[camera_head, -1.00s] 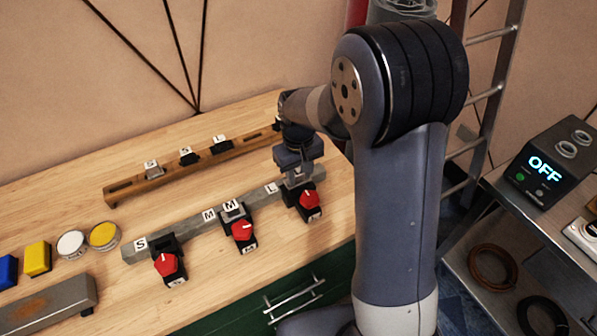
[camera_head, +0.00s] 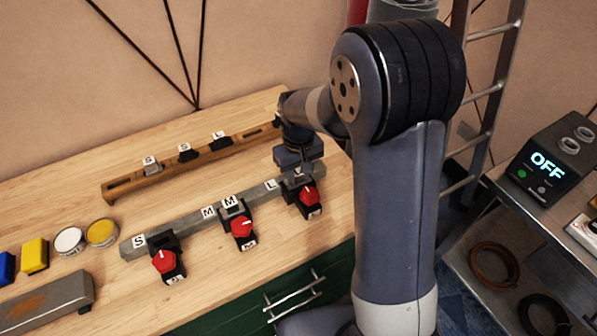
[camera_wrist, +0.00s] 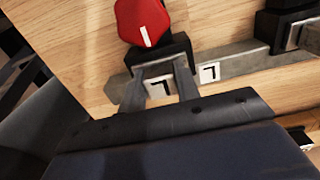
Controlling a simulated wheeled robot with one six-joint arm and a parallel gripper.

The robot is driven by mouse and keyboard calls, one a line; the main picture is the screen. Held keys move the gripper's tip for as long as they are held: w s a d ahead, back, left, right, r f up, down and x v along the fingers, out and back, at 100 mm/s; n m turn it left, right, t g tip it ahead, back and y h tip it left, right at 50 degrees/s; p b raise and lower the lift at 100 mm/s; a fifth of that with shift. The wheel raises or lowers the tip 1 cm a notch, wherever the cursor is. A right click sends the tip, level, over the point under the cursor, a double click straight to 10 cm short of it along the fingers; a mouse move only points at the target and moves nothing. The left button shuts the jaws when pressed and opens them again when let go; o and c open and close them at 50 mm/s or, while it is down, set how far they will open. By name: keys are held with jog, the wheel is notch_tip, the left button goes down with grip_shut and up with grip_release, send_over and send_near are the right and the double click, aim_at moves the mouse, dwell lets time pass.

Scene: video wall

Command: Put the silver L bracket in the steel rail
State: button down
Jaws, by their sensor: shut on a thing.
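My gripper (camera_head: 298,175) is at the right end of the steel rail (camera_head: 190,228), pointing down. In the wrist view its fingers (camera_wrist: 168,88) are shut on the silver L bracket (camera_wrist: 160,84), whose white L label faces up between them. The bracket is at the rail's L position, beside the L label on the rail (camera_wrist: 209,72) and right behind the clamp with a red knob (camera_wrist: 143,22). The fingers hide much of the bracket, so I cannot tell whether it is fully down in the slot.
Two more red-knobbed clamps (camera_head: 164,262) (camera_head: 242,228) stand along the rail. A wooden rail (camera_head: 125,187) behind holds several labelled brackets. Yellow and blue blocks, two round tins (camera_head: 102,233) and a grey bar (camera_head: 45,304) lie at left. A device (camera_head: 551,158) reading OFF stands at right.

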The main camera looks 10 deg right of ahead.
jog(key=shift+c, duration=2.4)
grip_release()
jog(key=shift+r+p, duration=2.75)
jog(key=shift+r, duration=0.8)
jog(key=shift+f, duration=0.1)
notch_tip(320, 180, down, 7)
jog(key=b, duration=0.5)
